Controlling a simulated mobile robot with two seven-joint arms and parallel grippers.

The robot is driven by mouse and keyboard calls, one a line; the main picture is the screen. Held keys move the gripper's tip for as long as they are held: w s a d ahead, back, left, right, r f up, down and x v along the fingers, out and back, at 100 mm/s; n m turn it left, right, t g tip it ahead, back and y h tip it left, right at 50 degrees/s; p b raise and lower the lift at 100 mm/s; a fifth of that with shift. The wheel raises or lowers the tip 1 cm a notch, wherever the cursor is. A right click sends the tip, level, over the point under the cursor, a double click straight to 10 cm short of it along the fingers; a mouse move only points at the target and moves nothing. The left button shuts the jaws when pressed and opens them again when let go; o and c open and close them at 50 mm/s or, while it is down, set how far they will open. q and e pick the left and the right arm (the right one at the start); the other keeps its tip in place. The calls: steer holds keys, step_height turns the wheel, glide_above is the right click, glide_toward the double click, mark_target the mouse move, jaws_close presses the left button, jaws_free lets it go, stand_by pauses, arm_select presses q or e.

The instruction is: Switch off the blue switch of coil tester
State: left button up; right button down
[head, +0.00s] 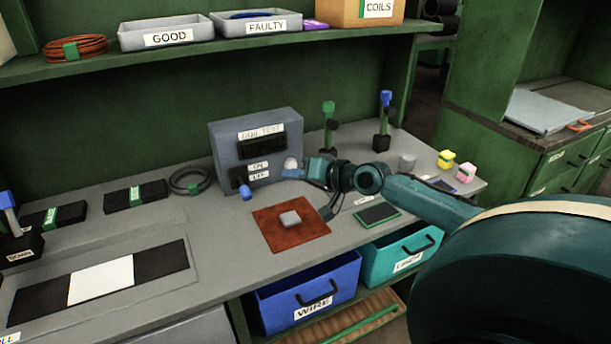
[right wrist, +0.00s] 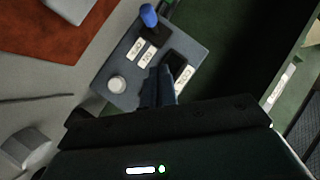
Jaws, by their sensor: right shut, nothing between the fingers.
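The coil tester (head: 222,145) is a grey upright box with a dark display and ON and OFF labels on its front. Its blue switch (head: 245,191) is a lever on a black base at the lower left of the front; the blue tip sits low and sticks outward. I cannot tell its exact setting. My right gripper (head: 289,173) is shut and empty, at the right side of the tester's front beside a white knob (head: 290,162). In the right wrist view, the fingers (right wrist: 158,78) point at the tester's front, apart from the blue switch (right wrist: 148,15). My left gripper is not in view.
A brown mat (head: 273,237) with a grey block (head: 290,218) lies before the tester. A coiled cable (head: 173,186) lies to its left. Two posts with green (head: 328,108) and blue (head: 386,98) tops stand to its right. A shelf (head: 150,62) runs above.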

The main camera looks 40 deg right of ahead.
steer(key=v, duration=0.3)
steer(key=shift+f, duration=0.15)
stand_by(0.6)
